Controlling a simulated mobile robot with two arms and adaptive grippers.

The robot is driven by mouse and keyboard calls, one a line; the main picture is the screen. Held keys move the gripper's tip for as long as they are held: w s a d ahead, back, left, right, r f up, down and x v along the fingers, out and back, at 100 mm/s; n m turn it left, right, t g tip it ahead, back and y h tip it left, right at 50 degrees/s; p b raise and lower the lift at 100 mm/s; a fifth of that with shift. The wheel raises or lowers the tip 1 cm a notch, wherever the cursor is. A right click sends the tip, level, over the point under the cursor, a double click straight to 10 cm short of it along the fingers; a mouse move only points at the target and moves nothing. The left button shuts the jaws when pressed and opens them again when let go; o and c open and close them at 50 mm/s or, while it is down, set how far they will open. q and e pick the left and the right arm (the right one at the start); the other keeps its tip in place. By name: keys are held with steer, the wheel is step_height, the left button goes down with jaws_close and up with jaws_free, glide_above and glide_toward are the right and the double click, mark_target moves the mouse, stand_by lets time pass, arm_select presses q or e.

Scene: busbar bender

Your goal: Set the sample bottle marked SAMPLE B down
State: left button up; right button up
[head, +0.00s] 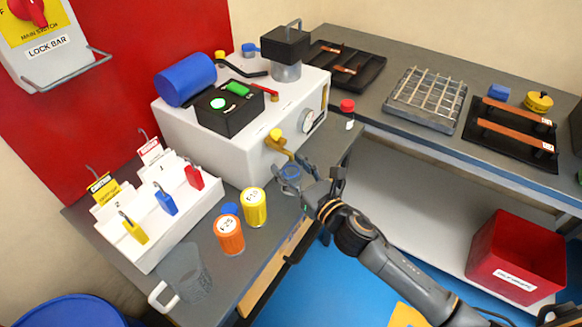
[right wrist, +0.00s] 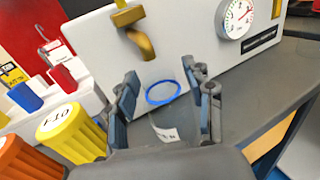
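A clear vessel with a blue rim (head: 290,173) stands at the bench edge in front of the white machine. Its blue rim (right wrist: 165,92) shows between my right fingers in the right wrist view, above a small white label (right wrist: 165,133) too blurred to read. My left gripper is out of view.
The white machine (head: 215,133) with a gauge and brass spout stands close behind the right gripper. Yellow (head: 254,208) and orange (head: 229,236) containers, a clear jug (head: 186,272) and a lock rack (head: 150,235) stand left. A red bin (head: 515,255) is at right.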

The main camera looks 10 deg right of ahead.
steer(key=shift+r, duration=0.15)
steer(key=shift+s+d, duration=0.1)
steer(key=shift+s, duration=0.2)
steer(key=b+v, duration=0.2)
steer(key=v, duration=0.9)
steer(key=shift+s, duration=0.15)
steer(key=shift+d, duration=0.1)
